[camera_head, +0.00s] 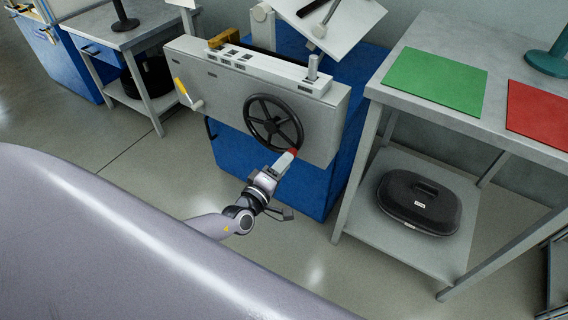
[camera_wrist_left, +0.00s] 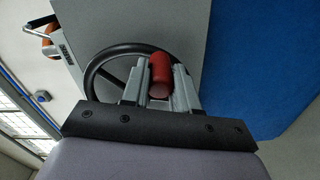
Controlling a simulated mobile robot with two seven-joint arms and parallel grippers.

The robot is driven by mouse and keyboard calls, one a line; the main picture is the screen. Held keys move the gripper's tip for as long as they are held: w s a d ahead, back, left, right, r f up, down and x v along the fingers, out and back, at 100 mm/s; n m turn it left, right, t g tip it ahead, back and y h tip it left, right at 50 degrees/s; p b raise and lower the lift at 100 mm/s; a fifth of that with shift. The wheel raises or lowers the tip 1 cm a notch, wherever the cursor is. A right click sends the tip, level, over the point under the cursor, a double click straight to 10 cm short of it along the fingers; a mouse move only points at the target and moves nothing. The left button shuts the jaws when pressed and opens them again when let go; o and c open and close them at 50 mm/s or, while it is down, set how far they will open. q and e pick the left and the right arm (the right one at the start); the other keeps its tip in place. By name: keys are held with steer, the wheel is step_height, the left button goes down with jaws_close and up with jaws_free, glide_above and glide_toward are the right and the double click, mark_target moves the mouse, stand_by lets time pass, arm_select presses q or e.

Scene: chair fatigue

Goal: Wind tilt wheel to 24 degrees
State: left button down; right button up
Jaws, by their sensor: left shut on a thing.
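The tilt wheel (camera_head: 274,122) is a black spoked handwheel on the front of a grey machine housing (camera_head: 222,98). Its red knob (camera_head: 293,151) is at the lower right of the rim. My left gripper (camera_head: 287,158) is shut on this knob. In the left wrist view, the red knob (camera_wrist_left: 160,74) sits between the two fingers, with the wheel's dark rim (camera_wrist_left: 97,67) behind. Above the housing a white plate (camera_head: 345,22) stands tilted, with dark tools on it. I cannot read any angle. My right gripper is not in view.
A blue cabinet (camera_head: 300,190) stands below. A grey table (camera_head: 420,45) at right carries a green mat (camera_head: 435,82) and a red mat (camera_head: 540,112); a black case (camera_head: 419,203) lies on its lower shelf. The floor in front is clear.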

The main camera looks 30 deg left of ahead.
arm_select(q)
steer(key=shift+a+f, duration=0.1)
steer(key=shift+a, duration=0.1)
steer(key=c, duration=0.9)
jaws_free()
steer(key=shift+o, duration=0.2)
steer(key=shift+d, duration=0.1)
steer(key=s+p, duration=0.1)
steer(key=s, duration=0.6)
steer(key=shift+a+p, duration=0.35)
steer(key=shift+s, duration=0.1)
